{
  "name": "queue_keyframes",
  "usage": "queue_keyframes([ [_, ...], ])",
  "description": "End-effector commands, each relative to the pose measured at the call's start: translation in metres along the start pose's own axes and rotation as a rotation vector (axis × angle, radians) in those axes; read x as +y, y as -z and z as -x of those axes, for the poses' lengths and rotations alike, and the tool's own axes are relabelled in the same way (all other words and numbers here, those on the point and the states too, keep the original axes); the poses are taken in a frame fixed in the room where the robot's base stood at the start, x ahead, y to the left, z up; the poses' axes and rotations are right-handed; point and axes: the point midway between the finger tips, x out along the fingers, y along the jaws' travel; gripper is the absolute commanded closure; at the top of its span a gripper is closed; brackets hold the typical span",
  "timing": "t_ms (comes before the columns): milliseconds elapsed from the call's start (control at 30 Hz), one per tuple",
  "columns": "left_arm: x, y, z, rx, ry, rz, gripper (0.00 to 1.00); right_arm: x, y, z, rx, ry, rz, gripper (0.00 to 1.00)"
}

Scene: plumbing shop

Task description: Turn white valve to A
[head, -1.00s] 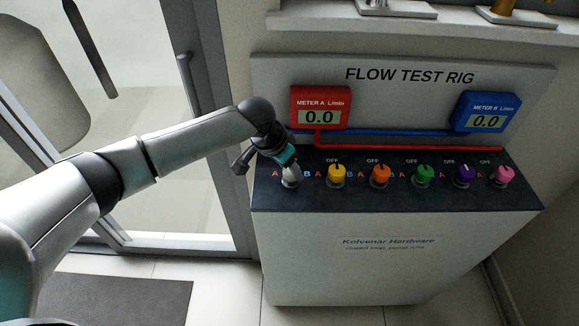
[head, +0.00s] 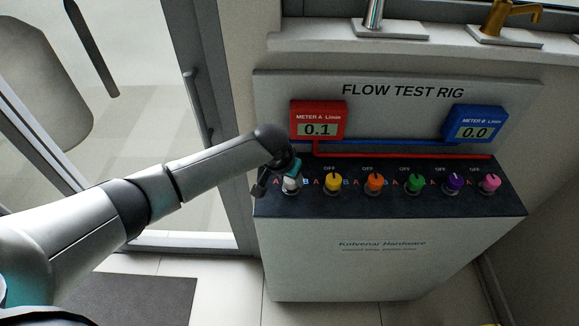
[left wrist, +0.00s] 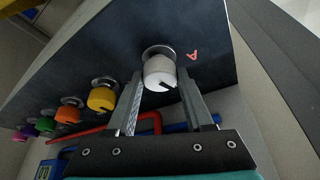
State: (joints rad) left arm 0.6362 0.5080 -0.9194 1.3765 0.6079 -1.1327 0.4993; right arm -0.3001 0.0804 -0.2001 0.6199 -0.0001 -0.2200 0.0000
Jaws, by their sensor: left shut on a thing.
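A dark line on the knob points toward the lower right there, away from straight. In the head view my left gripper (head: 287,172) partly covers the knob. The red Meter A (head: 318,121) reads 0.1. My right gripper is not in view.
Yellow (head: 333,182), orange (head: 375,182), green (head: 416,183), purple (head: 453,181) and pink (head: 491,182) valves stand in a row to the right. The blue Meter B (head: 473,125) reads 0.0. A glass door (head: 190,110) stands at the left. Taps (head: 505,18) are above.

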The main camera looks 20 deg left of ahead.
Motion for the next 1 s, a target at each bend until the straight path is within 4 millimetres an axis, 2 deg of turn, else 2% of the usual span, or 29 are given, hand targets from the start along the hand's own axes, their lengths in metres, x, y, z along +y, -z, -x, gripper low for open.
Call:
queue_keyframes([
  [33,0.003,0.000,0.005,-0.007,0.012,0.041,1.00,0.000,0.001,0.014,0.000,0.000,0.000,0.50],
  [100,0.003,0.000,0.005,-0.007,0.038,0.103,1.00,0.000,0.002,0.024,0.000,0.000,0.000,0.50],
  [400,0.005,0.000,0.002,-0.006,0.144,0.360,1.00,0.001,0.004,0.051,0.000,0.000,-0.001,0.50],
  [700,0.005,0.000,0.000,-0.004,0.229,0.558,1.00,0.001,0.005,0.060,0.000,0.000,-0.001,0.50],
  [1000,0.005,0.001,-0.001,-0.003,0.274,0.660,1.00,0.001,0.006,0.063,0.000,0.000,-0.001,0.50],
])
